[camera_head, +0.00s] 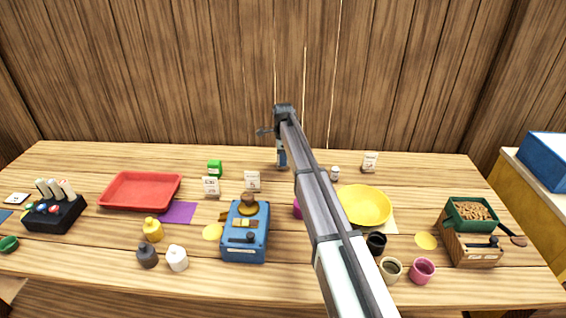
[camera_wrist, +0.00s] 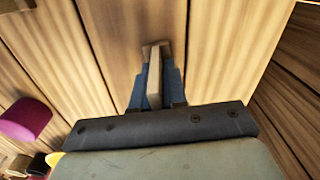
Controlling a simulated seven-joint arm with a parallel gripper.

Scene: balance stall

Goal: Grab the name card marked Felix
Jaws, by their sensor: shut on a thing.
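My gripper (camera_head: 281,160) is near the back of the table, just right of centre, in the head view. In the wrist view its blue fingers (camera_wrist: 154,88) are shut on a thin beige slab, which looks like a name card (camera_wrist: 154,76) seen edge-on. Its face and any name on it are hidden. Other small white name cards stand upright at the back: one at left (camera_head: 211,187), one nearer the middle (camera_head: 252,180) and one at right (camera_head: 370,162). Their print is too small to read.
A red tray (camera_head: 140,206), a blue balance box (camera_head: 246,246), a yellow bowl (camera_head: 366,206) and a green bin of brown pieces (camera_head: 471,226) stand on the table. Small cups and weights line the front. My arm crosses the middle of the head view.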

